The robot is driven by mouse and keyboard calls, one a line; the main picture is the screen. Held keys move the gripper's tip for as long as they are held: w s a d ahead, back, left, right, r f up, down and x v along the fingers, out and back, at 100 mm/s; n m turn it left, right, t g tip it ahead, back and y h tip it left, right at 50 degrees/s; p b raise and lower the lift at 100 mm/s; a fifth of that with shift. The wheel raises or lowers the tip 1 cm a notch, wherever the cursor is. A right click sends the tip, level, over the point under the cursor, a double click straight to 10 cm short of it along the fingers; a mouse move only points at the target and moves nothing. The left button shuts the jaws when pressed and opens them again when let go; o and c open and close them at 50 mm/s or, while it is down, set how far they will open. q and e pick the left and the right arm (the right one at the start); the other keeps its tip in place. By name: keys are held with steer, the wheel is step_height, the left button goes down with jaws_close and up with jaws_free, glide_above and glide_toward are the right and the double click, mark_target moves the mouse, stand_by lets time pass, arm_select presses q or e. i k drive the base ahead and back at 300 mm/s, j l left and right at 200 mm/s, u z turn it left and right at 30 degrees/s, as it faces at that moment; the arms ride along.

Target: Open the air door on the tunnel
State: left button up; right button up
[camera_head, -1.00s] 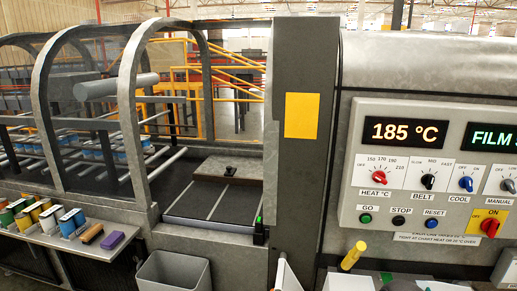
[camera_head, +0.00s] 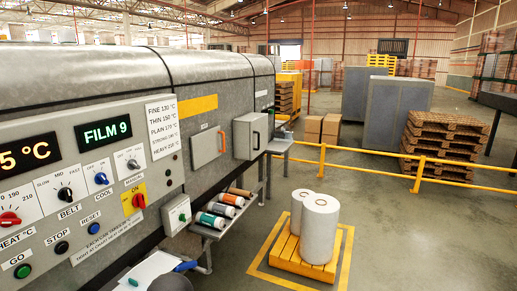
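The tunnel (camera_head: 150,70) is a long grey metal housing running from the left toward the back. On its side is a flat grey panel with an orange handle (camera_head: 208,147), which looks closed. To its right a grey box-like cover with a black handle (camera_head: 250,135) stands out from the wall and also looks closed. No label shows which of the two is the air door. Neither gripper can be made out. A dark rounded shape at the bottom edge is cut off, and I cannot tell what it is.
The control panel (camera_head: 75,185) with knobs and buttons is at left. A small box with a green button (camera_head: 178,214) and a shelf of rolls (camera_head: 222,209) are below. White rolls (camera_head: 319,229) stand on a yellow pallet (camera_head: 290,255).

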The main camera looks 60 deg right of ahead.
mark_target(205, 145)
steer(key=z, duration=1.65)
steer(key=i+l+u, duration=0.2)
steer(key=i+l, duration=0.5)
steer(key=i, duration=0.3)
steer(key=i+l+u, duration=0.2)
steer(key=i+l, duration=0.7)
steer(key=i, duration=0.1)
